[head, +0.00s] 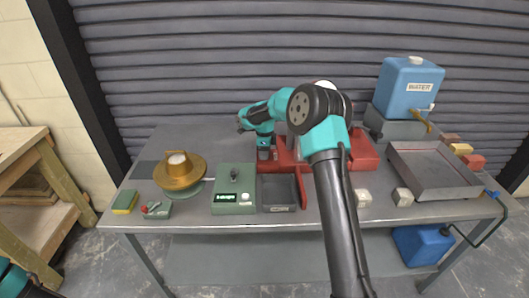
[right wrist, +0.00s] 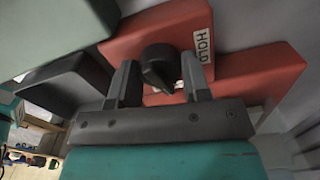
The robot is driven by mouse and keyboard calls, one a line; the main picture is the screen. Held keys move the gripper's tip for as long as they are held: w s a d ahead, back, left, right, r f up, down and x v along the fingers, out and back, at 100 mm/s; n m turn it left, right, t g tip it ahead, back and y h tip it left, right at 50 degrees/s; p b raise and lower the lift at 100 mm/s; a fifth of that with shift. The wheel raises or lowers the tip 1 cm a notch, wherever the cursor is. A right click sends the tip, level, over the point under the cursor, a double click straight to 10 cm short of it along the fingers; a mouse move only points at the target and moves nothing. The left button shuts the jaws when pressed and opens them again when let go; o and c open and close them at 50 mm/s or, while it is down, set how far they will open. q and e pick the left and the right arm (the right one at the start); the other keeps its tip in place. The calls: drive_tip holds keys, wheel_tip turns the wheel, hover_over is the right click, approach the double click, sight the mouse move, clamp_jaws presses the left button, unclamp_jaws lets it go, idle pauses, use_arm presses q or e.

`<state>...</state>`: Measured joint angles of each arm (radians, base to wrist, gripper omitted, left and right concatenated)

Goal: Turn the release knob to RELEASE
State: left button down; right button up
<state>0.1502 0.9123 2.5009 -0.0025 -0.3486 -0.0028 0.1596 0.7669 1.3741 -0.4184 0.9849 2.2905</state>
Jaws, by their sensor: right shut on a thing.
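The black release knob (right wrist: 160,66) sits on a red housing (right wrist: 130,46) in the right wrist view. A white label reading HOLD (right wrist: 202,33) is on the housing, to the right of the knob. My right gripper (right wrist: 158,72) is shut on the knob, one finger on each side. In the head view my right gripper (head: 264,152) is at the red stand (head: 362,156), and the knob cannot be made out there. No RELEASE marking can be read. My left gripper is not in view.
A green box with a display (head: 233,198) and a dark tray (head: 279,206) stand near the front edge. A brass-coloured bowl (head: 180,178) is at the left. A blue water tank (head: 408,88) and a metal tray (head: 433,171) are at the right.

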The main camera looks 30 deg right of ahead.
drive_tip(key=shift+m, duration=1.4)
drive_tip(key=o, duration=0.9)
drive_tip(key=shift+r, duration=0.15)
wheel_tip(320, 180, up, 17)
drive_tip(key=shift+r, duration=0.1)
